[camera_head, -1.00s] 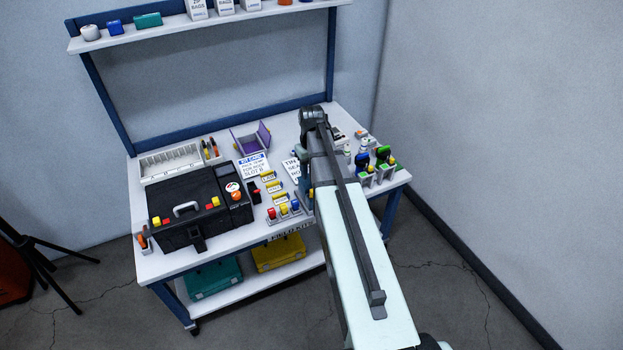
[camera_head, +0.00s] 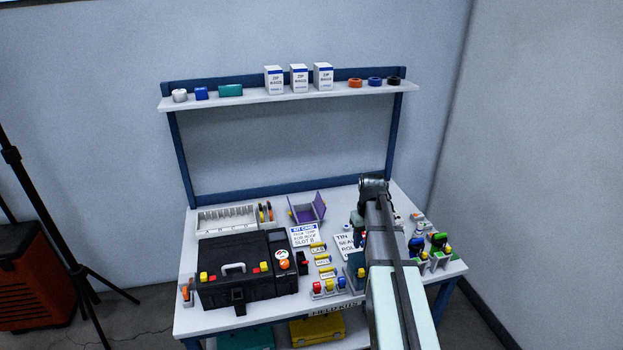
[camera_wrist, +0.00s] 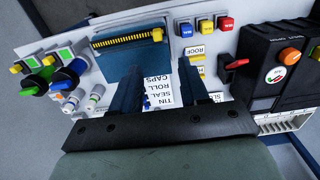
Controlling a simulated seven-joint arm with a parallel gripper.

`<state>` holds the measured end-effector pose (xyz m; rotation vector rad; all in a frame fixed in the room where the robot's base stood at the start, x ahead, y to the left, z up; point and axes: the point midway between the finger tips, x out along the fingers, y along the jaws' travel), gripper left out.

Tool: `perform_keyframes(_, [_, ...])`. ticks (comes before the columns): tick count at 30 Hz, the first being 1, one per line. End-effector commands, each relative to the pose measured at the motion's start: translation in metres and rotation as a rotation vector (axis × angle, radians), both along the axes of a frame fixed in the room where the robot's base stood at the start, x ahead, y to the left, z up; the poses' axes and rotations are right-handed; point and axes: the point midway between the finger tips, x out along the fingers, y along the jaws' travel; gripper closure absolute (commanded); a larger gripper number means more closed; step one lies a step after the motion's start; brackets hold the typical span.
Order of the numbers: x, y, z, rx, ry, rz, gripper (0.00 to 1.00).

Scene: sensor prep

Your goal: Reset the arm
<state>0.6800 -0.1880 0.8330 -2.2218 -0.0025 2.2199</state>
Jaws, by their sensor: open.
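My arm (camera_head: 397,290) reaches from the lower right of the head view over the right part of the workbench (camera_head: 190,317). The arm hides most of my gripper in that view. In the wrist view my gripper (camera_wrist: 160,82) is open. Its two dark fingers stand apart with nothing held between them. Past the fingers lies the white card with the words TIN, SEAL, ROLL, CAPS (camera_wrist: 160,92), which also shows partly hidden in the head view (camera_head: 345,245).
A black case (camera_head: 245,270) stands at the bench's left. A purple open box (camera_head: 307,210) and a white slotted tray (camera_head: 226,218) lie behind. Coloured-knob holders (camera_head: 438,250) stand at right. A shelf (camera_head: 245,97) crosses above. A tripod (camera_head: 75,240) stands at left.

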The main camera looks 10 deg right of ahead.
Motion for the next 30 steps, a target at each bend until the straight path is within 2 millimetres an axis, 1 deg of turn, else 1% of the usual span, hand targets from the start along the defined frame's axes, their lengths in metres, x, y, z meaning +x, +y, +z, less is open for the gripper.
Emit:
perform_keyframes(5, [0.003,-0.001,0.000,-0.004,-0.016,-0.045,0.55])
perform_keyframes(9, [0.017,-0.005,0.001,-0.026,-0.115,-0.143,0.55])
perform_keyframes(11, [0.014,-0.004,0.002,-0.035,-0.173,-0.189,0.55])
perform_keyframes(12, [0.008,-0.003,-0.007,-0.037,-0.192,-0.214,0.55])
perform_keyframes(17, [-0.004,0.002,-0.041,-0.033,-0.185,-0.244,0.55])
perform_keyframes(20, [-0.016,0.008,-0.064,-0.029,-0.169,-0.252,0.55])
perform_keyframes(26, [-0.046,0.028,-0.118,-0.018,-0.117,-0.256,0.55])
perform_keyframes(30, [-0.072,0.045,-0.157,-0.011,-0.067,-0.250,0.55])
